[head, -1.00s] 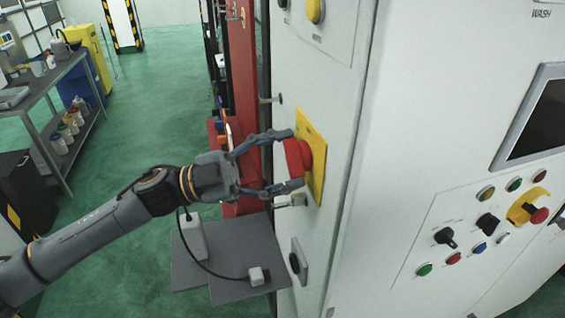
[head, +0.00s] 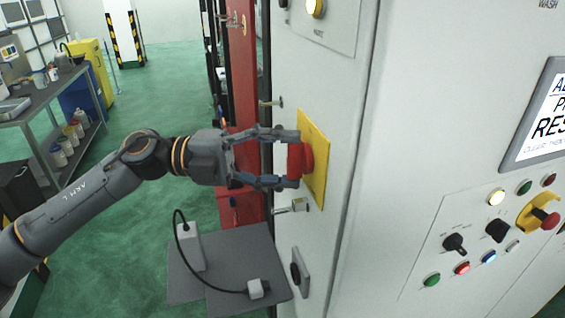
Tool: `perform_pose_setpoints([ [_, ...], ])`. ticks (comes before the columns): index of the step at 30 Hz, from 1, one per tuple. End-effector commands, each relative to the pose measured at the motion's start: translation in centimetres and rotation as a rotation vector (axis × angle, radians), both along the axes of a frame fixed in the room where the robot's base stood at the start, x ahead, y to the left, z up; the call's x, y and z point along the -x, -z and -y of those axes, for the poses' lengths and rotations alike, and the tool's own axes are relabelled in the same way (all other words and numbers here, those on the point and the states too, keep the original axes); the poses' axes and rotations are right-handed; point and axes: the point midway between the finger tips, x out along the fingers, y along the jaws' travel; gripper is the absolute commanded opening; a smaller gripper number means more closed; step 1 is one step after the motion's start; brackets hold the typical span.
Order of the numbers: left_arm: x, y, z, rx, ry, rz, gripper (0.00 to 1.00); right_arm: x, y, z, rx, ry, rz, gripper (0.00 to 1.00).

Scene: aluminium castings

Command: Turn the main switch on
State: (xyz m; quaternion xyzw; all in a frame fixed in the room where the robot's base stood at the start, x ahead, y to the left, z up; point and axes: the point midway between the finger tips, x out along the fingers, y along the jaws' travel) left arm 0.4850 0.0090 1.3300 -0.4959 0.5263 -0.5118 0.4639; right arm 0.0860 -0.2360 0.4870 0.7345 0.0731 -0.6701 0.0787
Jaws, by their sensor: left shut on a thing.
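The main switch is a red rotary handle (head: 300,161) on a yellow plate (head: 317,165), mounted on the side of the white cabinet (head: 365,140). My left gripper (head: 291,160) reaches it from the left, with one finger above and one below the red handle, shut on it. The screen (head: 545,125) on the cabinet front is lit and shows large text, partly cut off by the frame edge. My right gripper is not in view.
A grey shelf (head: 228,262) carrying a white box (head: 189,247) and cable sits below my left arm. A small latch (head: 293,206) sticks out just under the switch. A workbench (head: 45,95) stands at the far left. Green floor lies open between.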

Motion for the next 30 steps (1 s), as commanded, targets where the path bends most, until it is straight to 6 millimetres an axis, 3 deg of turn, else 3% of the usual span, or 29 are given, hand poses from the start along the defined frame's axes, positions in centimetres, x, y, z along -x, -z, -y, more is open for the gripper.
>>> perform_pose_setpoints([
  [20, 0.05, 0.08, 0.04, -0.022, 0.002, 0.063, 0.29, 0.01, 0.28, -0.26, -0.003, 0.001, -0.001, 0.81],
  [21, 0.05, 0.08, 0.04, -0.022, 0.002, 0.063, 0.64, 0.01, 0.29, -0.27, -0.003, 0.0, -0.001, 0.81],
  [24, 0.04, 0.07, 0.03, -0.022, 0.002, 0.062, 0.83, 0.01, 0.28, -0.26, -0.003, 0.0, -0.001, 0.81],
  [30, 0.02, 0.02, 0.02, -0.021, 0.001, 0.062, 0.83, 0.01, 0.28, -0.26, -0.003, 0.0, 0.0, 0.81],
])
